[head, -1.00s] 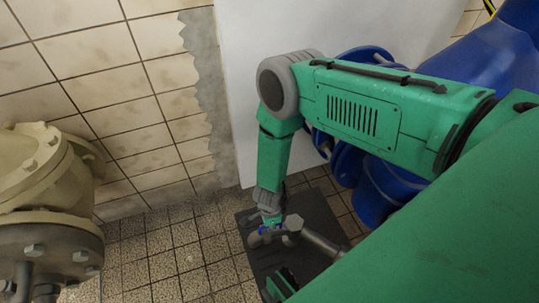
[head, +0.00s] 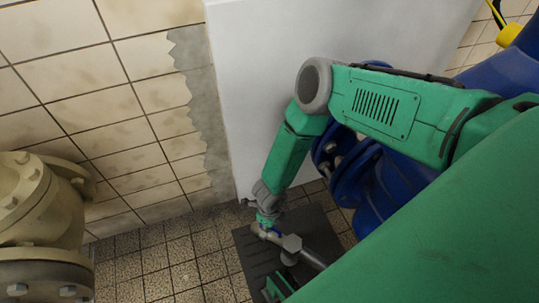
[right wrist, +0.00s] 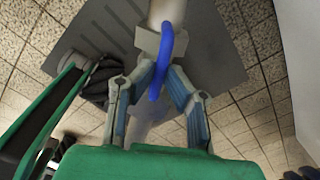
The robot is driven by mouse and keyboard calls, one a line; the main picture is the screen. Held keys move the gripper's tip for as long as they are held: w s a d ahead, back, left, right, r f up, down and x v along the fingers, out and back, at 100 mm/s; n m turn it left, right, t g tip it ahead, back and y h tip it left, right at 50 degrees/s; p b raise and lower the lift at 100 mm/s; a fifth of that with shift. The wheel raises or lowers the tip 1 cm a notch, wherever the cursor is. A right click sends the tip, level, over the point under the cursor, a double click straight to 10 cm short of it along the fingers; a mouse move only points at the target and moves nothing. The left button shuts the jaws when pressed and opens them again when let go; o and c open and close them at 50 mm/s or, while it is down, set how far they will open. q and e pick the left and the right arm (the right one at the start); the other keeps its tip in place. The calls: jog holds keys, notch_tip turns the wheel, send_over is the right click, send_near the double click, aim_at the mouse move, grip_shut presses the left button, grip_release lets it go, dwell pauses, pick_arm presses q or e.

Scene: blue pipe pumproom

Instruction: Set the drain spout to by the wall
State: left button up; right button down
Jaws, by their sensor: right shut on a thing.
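The drain spout (head: 290,242) is a pale grey pipe fitting low over a dark mat, with its free end turned left and toward the wall panel in the head view. My right gripper (head: 266,222) reaches down to that free end. A curved blue piece (right wrist: 165,55) crosses the spout at the fingertips. The spout's grey block (right wrist: 150,40) shows just beyond. The spout's end between the fingers is blurred.
The dark mat (head: 248,254) lies on the tiled floor (head: 160,265) below the spout. A white wall panel (head: 250,100) stands behind it. Blue flanged pipes (head: 375,195) are close on the right, and a beige pipe fitting (head: 40,210) is at left.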

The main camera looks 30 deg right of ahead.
jog(key=shift+w+d+m, duration=0.25)
jog(key=shift+d+m, duration=0.05)
jog(key=shift+m, duration=0.2)
jog(key=c, duration=1.6)
grip_release()
jog(key=shift+d, duration=0.1)
jog(key=shift+r, duration=0.1)
notch_tip(320, 180, up, 12)
jog(key=shift+s+f, duration=0.1)
